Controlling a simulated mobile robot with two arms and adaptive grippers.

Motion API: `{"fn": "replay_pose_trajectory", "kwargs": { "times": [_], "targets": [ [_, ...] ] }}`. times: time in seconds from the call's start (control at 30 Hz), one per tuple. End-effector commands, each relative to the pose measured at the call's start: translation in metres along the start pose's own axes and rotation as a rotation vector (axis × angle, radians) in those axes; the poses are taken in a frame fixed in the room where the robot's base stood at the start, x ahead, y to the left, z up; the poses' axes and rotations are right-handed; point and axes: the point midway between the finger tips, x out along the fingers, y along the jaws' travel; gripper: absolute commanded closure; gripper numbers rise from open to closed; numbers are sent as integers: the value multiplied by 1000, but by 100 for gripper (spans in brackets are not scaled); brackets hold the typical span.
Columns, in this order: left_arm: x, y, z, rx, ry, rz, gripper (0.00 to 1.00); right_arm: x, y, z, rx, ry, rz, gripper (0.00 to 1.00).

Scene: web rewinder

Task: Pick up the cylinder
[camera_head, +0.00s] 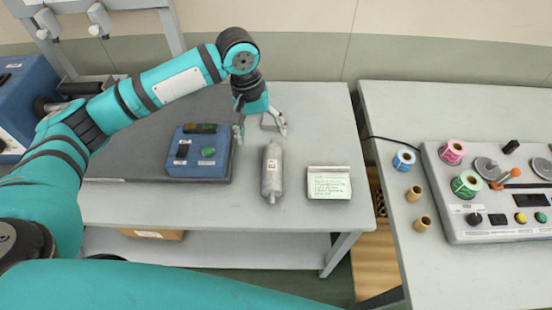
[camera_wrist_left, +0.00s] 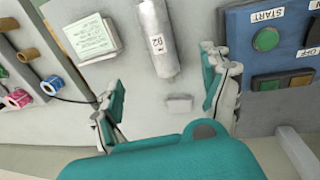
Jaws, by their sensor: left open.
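The cylinder (camera_head: 271,172) is grey with a white label and lies on the grey table (camera_head: 250,212), its long side running front to back. It also shows in the left wrist view (camera_wrist_left: 156,38), ahead of the fingers, with its far end cut off by the frame. My left gripper (camera_head: 262,132) is open and empty above the table, a little behind the cylinder. In the wrist view its two fingers (camera_wrist_left: 164,92) are spread wide, apart from the cylinder. My right gripper is not in view.
A blue control box (camera_head: 200,152) with buttons stands left of the cylinder. A note holder (camera_head: 329,184) with a white card stands to its right. A second table at the right holds label rolls (camera_head: 467,184) and a grey machine (camera_head: 495,222). The table front is clear.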

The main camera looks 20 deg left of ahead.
Motion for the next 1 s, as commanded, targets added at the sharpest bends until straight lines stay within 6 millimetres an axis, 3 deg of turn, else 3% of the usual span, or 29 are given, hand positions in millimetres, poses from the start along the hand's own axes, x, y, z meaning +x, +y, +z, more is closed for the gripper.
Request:
{"fn": "replay_pose_trajectory", "kwargs": {
  "times": [0.2,0.3,0.37,0.5,0.6,0.7,0.83,1.0],
  "targets": [
    [47,0,2,1,-4,-2,20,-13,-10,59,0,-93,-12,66],
    [69,0,1,3,-3,-2,20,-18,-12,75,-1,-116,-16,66],
    [80,1,2,3,-3,-1,20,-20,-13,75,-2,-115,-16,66],
    [100,0,0,3,-1,-1,20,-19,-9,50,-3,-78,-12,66],
    [108,1,1,5,0,1,20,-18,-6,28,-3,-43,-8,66],
    [113,1,0,4,-1,0,20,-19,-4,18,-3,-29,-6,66],
    [130,0,-1,4,-2,-2,20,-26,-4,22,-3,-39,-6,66],
    [154,0,-2,5,0,0,20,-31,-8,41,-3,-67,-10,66]
  ]
}}
